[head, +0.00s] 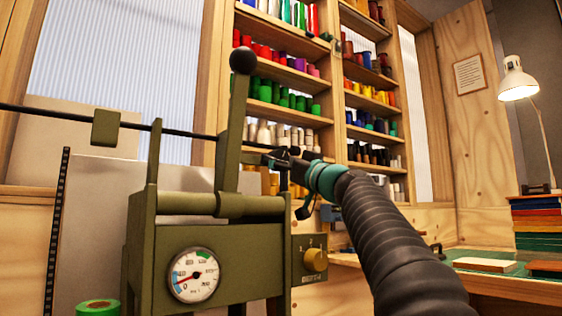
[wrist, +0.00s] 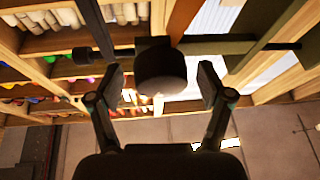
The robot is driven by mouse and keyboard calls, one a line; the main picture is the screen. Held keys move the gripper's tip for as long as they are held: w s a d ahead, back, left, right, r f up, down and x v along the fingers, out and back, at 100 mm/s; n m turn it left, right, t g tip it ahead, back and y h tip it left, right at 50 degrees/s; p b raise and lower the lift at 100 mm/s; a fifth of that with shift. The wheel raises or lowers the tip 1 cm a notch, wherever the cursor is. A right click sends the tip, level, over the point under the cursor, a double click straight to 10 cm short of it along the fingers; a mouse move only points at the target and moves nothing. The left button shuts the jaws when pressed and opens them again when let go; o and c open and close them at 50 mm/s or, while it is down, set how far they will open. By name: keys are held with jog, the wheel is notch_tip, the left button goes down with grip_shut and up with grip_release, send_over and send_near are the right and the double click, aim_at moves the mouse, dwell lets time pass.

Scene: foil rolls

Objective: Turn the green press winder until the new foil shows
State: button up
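The olive-green press (head: 210,255) stands at left-centre in the head view, with an upright lever topped by a black ball (head: 243,60). A dark horizontal rod (head: 60,115) runs across it. My gripper (head: 285,165) is beside the press's right side, near the rod's end. In the wrist view my gripper (wrist: 162,85) is open, with its fingers on either side of a dark round knob (wrist: 162,72), which looks like the winder's handle. Gaps show between both fingers and the knob. I cannot make out the foil in the press.
The press has a dial gauge (head: 193,275) and a yellow knob (head: 315,260). A green roll (head: 98,308) sits at lower left. Shelves of coloured rolls (head: 290,100) stand behind. A bench (head: 490,285) with stacked books (head: 538,225) and a lamp (head: 517,80) is at right.

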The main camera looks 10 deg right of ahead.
jog(key=c, duration=1)
jog(key=shift+o, duration=0.2)
jog(key=shift+m+t+h+b, duration=0.3)
jog(key=shift+m, duration=0.2)
jog(key=m+h+b, duration=0.1)
jog(key=m, duration=0.1)
jog(key=shift+s+a+m, duration=0.1)
jog(key=shift+m, duration=0.3)
jog(key=shift+m+t+h, duration=0.8)
jog(key=shift+m+h, duration=0.7)
jog(key=shift+m, duration=1)
jog(key=o, duration=1.2)
jog(key=shift+c, duration=0.2)
